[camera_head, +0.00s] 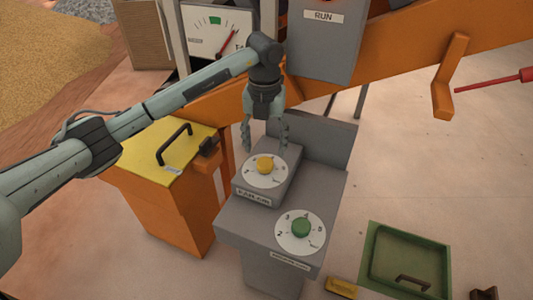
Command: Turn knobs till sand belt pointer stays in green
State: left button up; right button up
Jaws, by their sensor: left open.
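A yellow knob (265,163) sits on a white numbered dial on the raised back block of a grey console (234,227). A green knob (301,228) sits on a second numbered dial, lower and nearer. My left gripper (265,147) points down just above the yellow knob, fingers open and spread to either side; I cannot tell whether they touch it. The gauge (205,38) at the top has a green band at its top and a red pointer leaning right, outside the green. My arm covers the gauge's lower right. My right gripper is not in view.
A grey RUN box (325,50) stands behind on the orange frame. A yellow-lidded orange bin (150,148) with a black handle stands left, under my arm. A green tray (372,248) lies at lower right. A red rod (492,83) enters from the right.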

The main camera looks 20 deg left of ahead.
aim_at(265, 162)
pick_arm(q)
notch_tip(265, 162, down, 5)
jog(key=shift+f, duration=0.1)
jog(key=shift+w, duration=0.1)
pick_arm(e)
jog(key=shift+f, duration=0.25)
pick_arm(q)
jog(key=c, duration=1.2)
jog(key=shift+o, duration=0.2)
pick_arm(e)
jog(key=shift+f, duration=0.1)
